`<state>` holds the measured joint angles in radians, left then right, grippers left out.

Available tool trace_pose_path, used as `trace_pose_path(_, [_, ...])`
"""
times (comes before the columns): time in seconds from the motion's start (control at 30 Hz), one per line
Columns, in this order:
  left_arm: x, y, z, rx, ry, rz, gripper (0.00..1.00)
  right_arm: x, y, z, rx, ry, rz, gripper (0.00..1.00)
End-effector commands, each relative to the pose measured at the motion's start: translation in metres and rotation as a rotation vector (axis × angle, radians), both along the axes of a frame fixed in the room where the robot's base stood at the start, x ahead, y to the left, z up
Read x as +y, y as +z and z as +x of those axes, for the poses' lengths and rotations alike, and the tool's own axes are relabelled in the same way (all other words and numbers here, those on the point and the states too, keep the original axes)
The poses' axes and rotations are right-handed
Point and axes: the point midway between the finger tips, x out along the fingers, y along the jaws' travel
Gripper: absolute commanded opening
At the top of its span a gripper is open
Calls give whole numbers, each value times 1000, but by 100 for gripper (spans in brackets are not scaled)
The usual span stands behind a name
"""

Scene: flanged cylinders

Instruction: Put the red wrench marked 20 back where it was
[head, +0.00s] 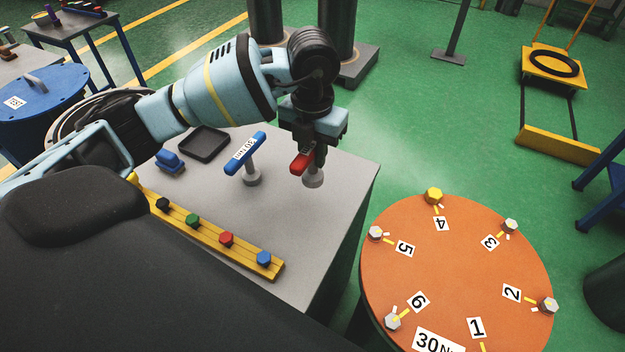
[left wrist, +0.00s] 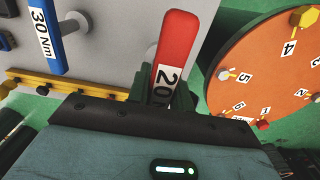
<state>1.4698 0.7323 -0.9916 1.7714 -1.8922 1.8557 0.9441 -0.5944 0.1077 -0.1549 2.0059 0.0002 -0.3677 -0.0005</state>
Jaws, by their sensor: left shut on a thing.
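The red wrench (head: 300,163) is in my left gripper (head: 313,152); its mark 20 shows in the left wrist view (left wrist: 178,42). The left gripper is shut on it, with the fingers pointing down over the grey table. A pale round-based stand (head: 314,180) is directly below the gripper and partly hidden by it. I cannot tell whether the wrench touches this stand. A blue wrench (head: 245,153) marked 30 Nm lies across a similar stand to the left; it also shows in the left wrist view (left wrist: 45,38). My right gripper is not in view.
The grey table (head: 335,220) carries a yellow rail (head: 205,232) with several coloured hex pieces, a black tray (head: 204,144) and a blue block (head: 170,161). An orange round flange (head: 455,265) with numbered bolts stands close by on the right, across a gap.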

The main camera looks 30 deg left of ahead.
Motion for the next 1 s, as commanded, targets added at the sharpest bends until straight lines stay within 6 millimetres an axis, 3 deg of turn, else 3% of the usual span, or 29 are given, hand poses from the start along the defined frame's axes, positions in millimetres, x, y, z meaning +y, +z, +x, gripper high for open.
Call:
trace_pose_path(0.23, [0, -46, -1, 4, 0, 2, 0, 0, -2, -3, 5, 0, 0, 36])
trace_pose_path(0.5, [0, -80, 0, -1, 1, 0, 0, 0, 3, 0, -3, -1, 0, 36])
trace_pose_path(1.0, [0, -89, 0, 0, 0, 0, 0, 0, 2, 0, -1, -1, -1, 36])
